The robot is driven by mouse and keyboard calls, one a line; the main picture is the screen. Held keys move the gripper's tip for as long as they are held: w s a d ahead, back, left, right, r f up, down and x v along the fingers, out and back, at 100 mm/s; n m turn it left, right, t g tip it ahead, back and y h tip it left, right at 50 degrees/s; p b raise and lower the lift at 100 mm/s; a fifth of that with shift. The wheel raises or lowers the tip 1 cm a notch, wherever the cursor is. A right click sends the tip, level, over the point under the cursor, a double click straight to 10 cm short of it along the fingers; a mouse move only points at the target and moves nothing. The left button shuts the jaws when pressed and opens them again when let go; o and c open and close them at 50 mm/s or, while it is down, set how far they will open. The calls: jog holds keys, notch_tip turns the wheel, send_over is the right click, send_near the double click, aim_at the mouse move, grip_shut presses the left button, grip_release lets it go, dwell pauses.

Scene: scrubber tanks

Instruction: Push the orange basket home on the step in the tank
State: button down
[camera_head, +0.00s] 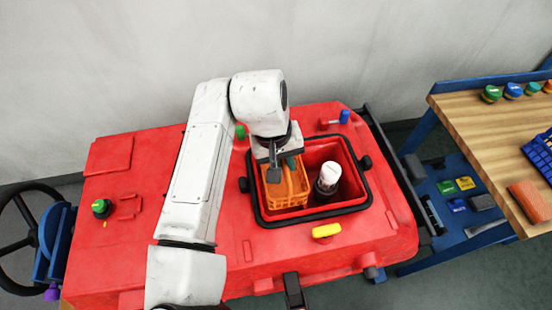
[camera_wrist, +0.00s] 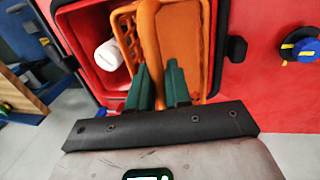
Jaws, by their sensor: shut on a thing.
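The orange basket (camera_head: 288,196) sits in the left part of the open red tank (camera_head: 346,152), with its top near the tank's rim. It also shows in the wrist view (camera_wrist: 186,38), with its handle standing up. My gripper (camera_head: 278,164) is above the basket. In the wrist view my gripper (camera_wrist: 162,82) has its green fingers shut on the basket's orange handle (camera_wrist: 150,40). The step under the basket is hidden.
A white-capped cylinder (camera_head: 328,177) stands in the tank right of the basket. A yellow handle (camera_head: 326,230) lies at the front rim. Black knobs (camera_head: 365,162) flank the tank. A wooden bench (camera_head: 490,130) stands at the right.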

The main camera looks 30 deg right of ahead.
aim_at(282, 185)
jog(key=shift+w+f+b, duration=0.2)
jog(key=shift+f+b, duration=0.05)
jog(key=shift+f, duration=0.4)
jog(key=shift+w+f+b, duration=0.15)
jog(key=shift+f+b, duration=0.1)
jog(key=shift+f, duration=0.4)
notch_tip(282, 185, down, 5)
jog(key=b, duration=0.4)
jog(key=shift+b, duration=0.35)
jog(key=shift+s+f, duration=0.1)
jog(key=shift+f, duration=0.55)
jog(key=shift+f, duration=0.15)
jog(key=shift+f+b, duration=0.35)
jog(key=shift+f, duration=0.2)
jog(key=shift+f, duration=0.15)
jog(key=shift+f, duration=0.3)
